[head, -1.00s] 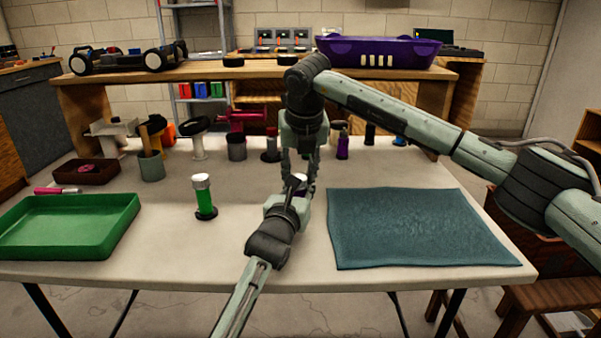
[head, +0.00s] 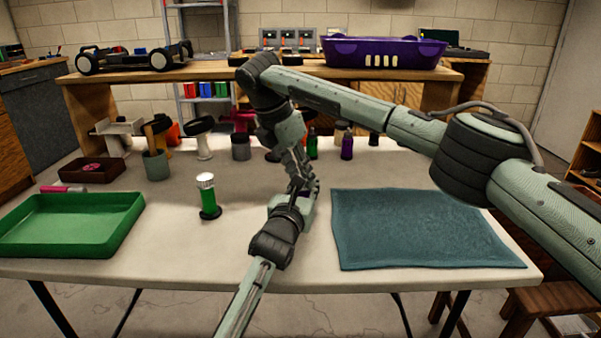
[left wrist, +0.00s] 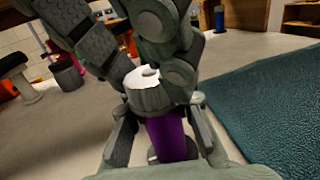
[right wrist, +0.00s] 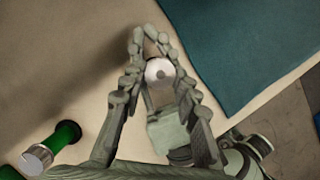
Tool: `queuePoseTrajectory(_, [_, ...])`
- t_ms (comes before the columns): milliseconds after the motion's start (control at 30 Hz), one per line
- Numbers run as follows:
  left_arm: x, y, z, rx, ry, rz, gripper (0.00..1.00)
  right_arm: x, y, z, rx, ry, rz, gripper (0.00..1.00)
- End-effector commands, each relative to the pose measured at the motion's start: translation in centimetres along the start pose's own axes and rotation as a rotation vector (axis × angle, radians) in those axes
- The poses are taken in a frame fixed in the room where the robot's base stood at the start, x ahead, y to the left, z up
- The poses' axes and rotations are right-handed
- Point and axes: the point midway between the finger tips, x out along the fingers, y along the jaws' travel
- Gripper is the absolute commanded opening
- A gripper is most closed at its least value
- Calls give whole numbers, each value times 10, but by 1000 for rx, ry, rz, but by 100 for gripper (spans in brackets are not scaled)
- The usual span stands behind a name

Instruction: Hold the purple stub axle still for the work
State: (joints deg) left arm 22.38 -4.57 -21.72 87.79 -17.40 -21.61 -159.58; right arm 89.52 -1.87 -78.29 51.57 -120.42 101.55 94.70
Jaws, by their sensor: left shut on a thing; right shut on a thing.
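The purple stub axle (left wrist: 172,138) stands roughly upright between the fingers of my left gripper (left wrist: 165,125), which is shut on it. A grey knurled cap with a pale top (left wrist: 148,92) sits on its upper end. My right gripper (right wrist: 156,60) comes down from above, and its fingers close around this cap, whose round top (right wrist: 158,71) shows between them in the right wrist view. In the head view, my left gripper (head: 297,203) and my right gripper (head: 302,184) meet near the table's middle and largely hide the axle.
A green stub axle with a silver cap (head: 208,197) stands to the left. A green tray (head: 70,225) is at the left edge, and a teal mat (head: 420,230) lies to the right. Several holders and bottles line the back, below a raised shelf (head: 220,73).

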Motion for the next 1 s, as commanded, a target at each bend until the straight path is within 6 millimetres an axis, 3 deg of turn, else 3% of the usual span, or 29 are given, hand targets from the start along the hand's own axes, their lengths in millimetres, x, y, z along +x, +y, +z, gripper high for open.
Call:
queuePoseTrajectory(400, [0,0,-1,0,2,0,0,0,4,0,319,-1,-133,2])
queuePoseTrajectory(1000, [0,-1,0,0,0,-1,0,2,6,1,492,0,-201,2])
